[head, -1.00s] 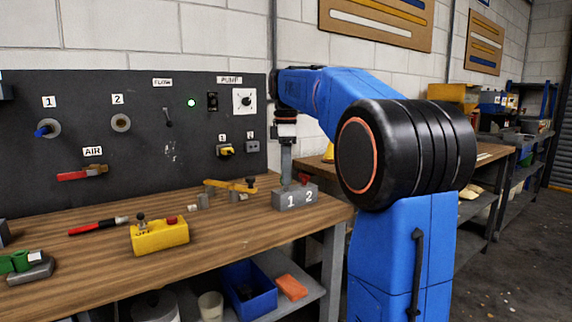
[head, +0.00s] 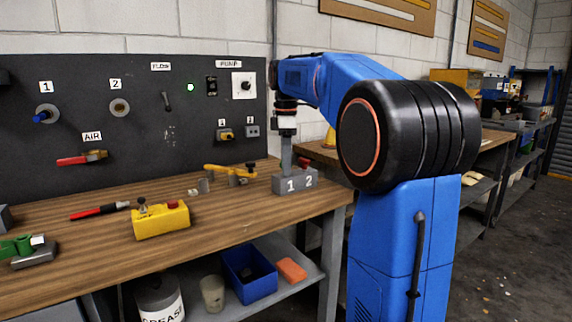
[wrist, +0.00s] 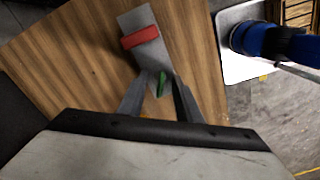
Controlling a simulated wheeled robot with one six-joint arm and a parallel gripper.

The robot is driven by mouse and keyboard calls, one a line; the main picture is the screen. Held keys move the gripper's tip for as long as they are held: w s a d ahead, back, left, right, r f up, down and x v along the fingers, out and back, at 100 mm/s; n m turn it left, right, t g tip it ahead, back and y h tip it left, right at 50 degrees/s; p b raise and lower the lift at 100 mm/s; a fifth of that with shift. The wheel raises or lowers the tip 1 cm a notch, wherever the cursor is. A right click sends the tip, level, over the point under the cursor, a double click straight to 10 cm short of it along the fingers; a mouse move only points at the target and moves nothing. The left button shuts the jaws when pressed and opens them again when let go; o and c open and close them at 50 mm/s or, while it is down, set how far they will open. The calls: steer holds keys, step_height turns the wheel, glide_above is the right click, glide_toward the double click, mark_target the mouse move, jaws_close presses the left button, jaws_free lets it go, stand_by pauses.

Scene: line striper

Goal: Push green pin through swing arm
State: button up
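The grey block (head: 294,181) marked 1 and 2 stands near the right end of the bench. My gripper (head: 286,166) is straight above its "1" side, pointing down, fingertips close to the block top. In the wrist view my gripper (wrist: 162,77) looks open, with the green pin (wrist: 161,84) between its fingers and slim gaps beside it.
A yellow box with a red button (head: 160,220), a red marker-like tool (head: 100,211) and a green-handled clamp (head: 25,250) lie on the bench (head: 225,218). The black panel (head: 135,140) stands behind. A blue bin (head: 249,274) is on the shelf below.

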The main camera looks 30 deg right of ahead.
jaws_close()
steer(key=shift+r, duration=0.65)
stand_by(0.4)
steer(key=shift+r, duration=3.1)
